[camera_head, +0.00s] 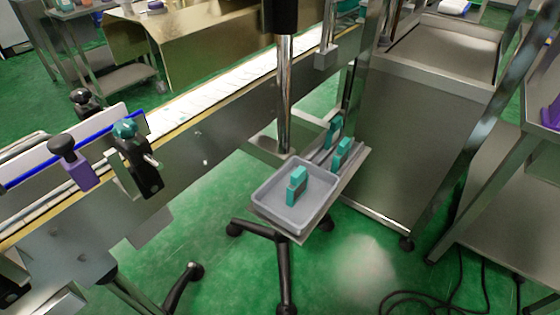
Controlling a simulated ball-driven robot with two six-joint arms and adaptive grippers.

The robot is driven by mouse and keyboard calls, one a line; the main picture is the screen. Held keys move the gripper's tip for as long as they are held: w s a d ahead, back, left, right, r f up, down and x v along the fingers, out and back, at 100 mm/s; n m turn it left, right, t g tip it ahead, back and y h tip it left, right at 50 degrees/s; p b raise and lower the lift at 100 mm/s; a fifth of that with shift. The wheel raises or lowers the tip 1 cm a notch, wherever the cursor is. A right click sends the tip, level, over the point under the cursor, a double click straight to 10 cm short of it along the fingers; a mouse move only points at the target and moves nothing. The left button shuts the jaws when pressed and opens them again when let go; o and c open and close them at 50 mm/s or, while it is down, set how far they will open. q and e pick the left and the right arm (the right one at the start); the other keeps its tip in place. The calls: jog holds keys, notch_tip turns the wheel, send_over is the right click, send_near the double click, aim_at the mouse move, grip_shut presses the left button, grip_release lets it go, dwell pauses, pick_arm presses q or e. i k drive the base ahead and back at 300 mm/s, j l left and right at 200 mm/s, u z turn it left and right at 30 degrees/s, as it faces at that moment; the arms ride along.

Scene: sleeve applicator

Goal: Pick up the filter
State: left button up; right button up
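A small teal block (297,187), which may be the filter, stands upright in a shallow grey tray (259,195). The tray sits on the front of a small metal shelf. Two more teal pieces stand behind the tray, a nearer one (342,153) and a farther one (333,131). I cannot tell for certain which piece is the filter. Neither of my grippers shows in the head view, and nothing is seen touching the teal pieces.
A conveyor (215,112) runs diagonally on the left, with a purple clamp (78,170) and black knobs. A chrome post (285,95) rises behind the tray. A steel cabinet (400,150) stands to the right. Black cables (430,300) lie on the green floor.

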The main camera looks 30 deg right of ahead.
aim_at(335, 132)
jog(key=z, duration=1.35)
